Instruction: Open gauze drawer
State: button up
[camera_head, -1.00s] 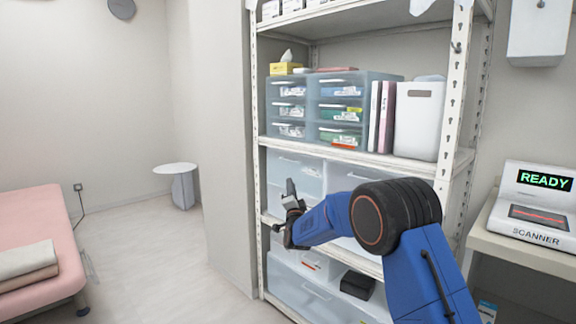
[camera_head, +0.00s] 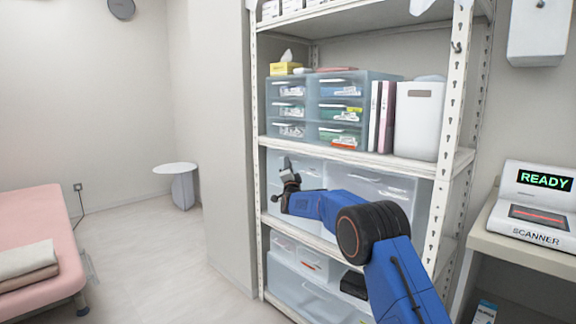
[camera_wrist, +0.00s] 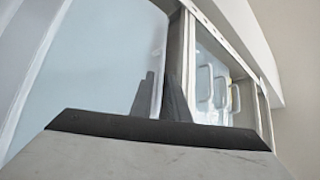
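My gripper (camera_head: 288,168) is in front of the left part of the middle shelf, below the small-drawer unit. A finger points up in the head view; the gap between the fingers is unclear. The wrist view shows dark prongs (camera_wrist: 176,98) close to a pale translucent panel. The small-drawer unit (camera_head: 368,78) has two columns of translucent drawers holding packets, all looking shut. Larger translucent drawers (camera_head: 383,187) stand on the middle shelf, partly behind my arm. No label marks which drawer holds gauze. I see nothing held in the gripper.
The white rack has an upright post (camera_head: 455,95) at the right and a shelf edge (camera_head: 350,155) above my arm. Binders (camera_head: 386,115) and a white bin (camera_head: 418,120) stand beside the small drawers. A scanner (camera_head: 535,200) is at right. The floor (camera_head: 160,255) at left is clear.

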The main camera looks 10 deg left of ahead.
jog(key=shift+w+r, duration=0.1)
jog(key=shift+w, duration=0.25)
grip_shut()
dwell(1.3)
